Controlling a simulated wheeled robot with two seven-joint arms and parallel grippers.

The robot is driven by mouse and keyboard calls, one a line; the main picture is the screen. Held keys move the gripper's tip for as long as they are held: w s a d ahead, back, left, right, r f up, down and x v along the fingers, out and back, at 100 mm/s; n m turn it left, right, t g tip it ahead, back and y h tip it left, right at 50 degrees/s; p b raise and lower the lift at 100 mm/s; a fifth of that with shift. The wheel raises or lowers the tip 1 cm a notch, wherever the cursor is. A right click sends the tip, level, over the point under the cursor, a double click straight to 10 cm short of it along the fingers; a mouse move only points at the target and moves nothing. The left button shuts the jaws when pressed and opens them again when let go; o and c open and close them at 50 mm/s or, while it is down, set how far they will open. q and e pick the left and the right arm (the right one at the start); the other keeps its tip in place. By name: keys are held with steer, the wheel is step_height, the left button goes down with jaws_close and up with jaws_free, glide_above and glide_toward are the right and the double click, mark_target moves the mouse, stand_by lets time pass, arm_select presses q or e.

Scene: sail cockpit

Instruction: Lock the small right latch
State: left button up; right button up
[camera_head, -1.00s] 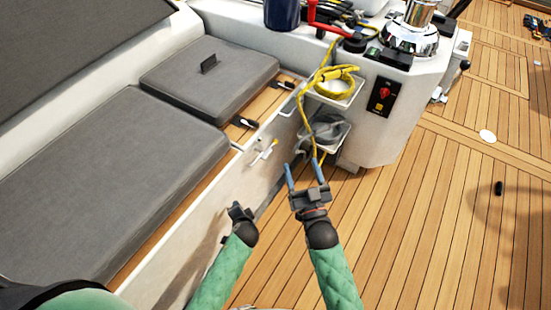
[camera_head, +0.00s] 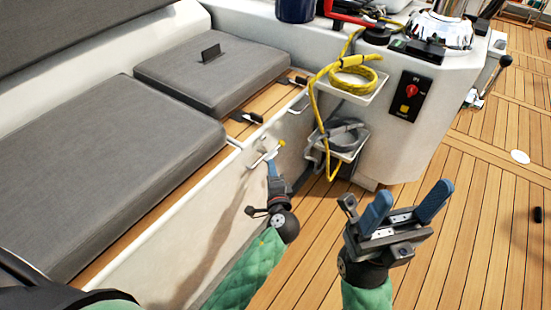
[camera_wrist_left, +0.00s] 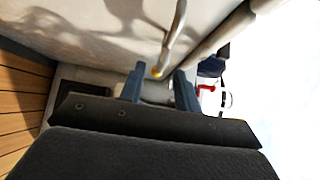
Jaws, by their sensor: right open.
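Two small black latches sit on the wooden ledge beside the cushions: a nearer one (camera_head: 246,117) and a farther right one (camera_head: 298,79). On the white side wall below is a pale lever (camera_head: 265,157) with a yellow tip; it also shows in the left wrist view (camera_wrist_left: 175,42). My left gripper (camera_head: 271,168) is at this lever. In the left wrist view its blue fingers (camera_wrist_left: 160,85) stand apart, with the yellow tip appearing between or just beyond them; contact cannot be told. My right gripper (camera_head: 412,197) is open and empty above the deck, away from the latches.
Grey cushions (camera_head: 110,165) cover the bench on the left. A white console (camera_head: 430,145) stands at the right, with a yellow hose (camera_head: 352,88) and grey coil (camera_head: 345,135) in its wall trays. The wooden deck (camera_head: 470,220) to the right is mostly clear.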

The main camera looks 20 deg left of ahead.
mark_target(270, 153)
arm_select(q)
steer(key=shift+b+x, duration=0.65)
steer(key=shift+x, duration=3.45)
steer(key=shift+w+d+r, duration=0.1)
steer(key=shift+d+r, duration=0.1)
steer(key=shift+c, duration=0.4)
jaws_close()
